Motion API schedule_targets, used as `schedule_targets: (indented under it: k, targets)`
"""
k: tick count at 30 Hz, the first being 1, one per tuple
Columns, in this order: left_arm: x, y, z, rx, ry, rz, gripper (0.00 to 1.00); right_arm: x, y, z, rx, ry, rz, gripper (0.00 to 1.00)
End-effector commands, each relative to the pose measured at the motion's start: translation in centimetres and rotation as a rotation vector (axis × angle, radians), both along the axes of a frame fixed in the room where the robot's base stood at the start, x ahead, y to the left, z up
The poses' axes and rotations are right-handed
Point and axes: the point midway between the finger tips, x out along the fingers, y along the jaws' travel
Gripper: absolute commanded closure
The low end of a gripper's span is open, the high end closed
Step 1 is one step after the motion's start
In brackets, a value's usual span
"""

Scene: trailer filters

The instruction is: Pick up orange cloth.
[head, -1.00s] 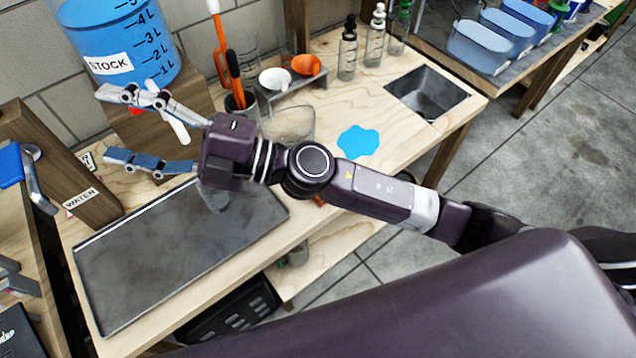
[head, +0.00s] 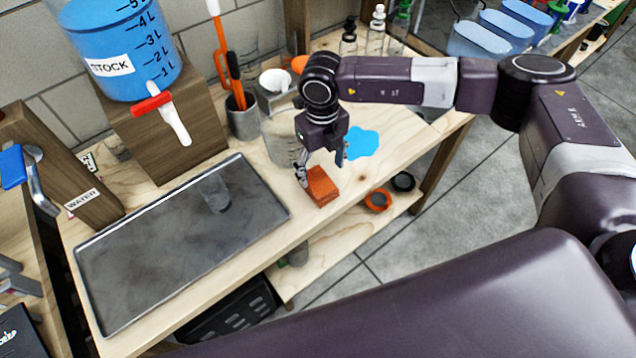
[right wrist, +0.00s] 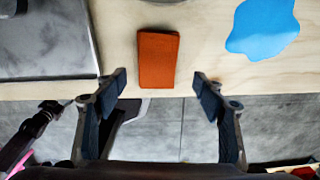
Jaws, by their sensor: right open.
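The orange cloth (head: 321,186) is a small folded rectangular block near the front edge of the wooden table. In the right wrist view the cloth (right wrist: 158,60) lies flat on the wood, ahead of and between my fingers. My right gripper (head: 320,172) is above and beside the cloth, pointing down. In the right wrist view my right gripper (right wrist: 159,85) is open, with a finger on each side and nothing between the tips.
A blue puddle (head: 361,143) lies right of the cloth. A grey tray (head: 160,262) with a clear glass (head: 214,193) is to the left. A clear beaker (head: 280,140) stands behind. The table's front edge (right wrist: 260,92) is close, with a lower shelf (head: 345,220) below.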

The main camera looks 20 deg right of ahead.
Motion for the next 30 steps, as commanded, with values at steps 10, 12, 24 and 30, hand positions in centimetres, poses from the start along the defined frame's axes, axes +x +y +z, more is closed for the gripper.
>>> schedule_targets:
  k: [10, 12, 24, 30]
  targets:
    - [-0.1, 0.1, 2.5, 0.001, 0.001, 0.0, 0.6, -0.3, 0.5, -4.5, 0.003, 0.004, 0.001, 0.36]
    - [-0.1, 0.1, 2.6, 0.001, 0.001, -0.001, 0.6, -0.3, 0.5, -5.3, 0.003, 0.003, 0.002, 0.36]
    - [-0.1, 0.1, 2.6, 0.001, 0.002, -0.001, 0.6, -0.2, 0.5, -6.0, 0.005, 0.0, 0.003, 0.47]
    - [-0.1, 0.0, 2.6, 0.001, 0.002, -0.002, 0.6, -0.2, 0.5, -5.9, 0.006, 0.001, 0.003, 0.69]
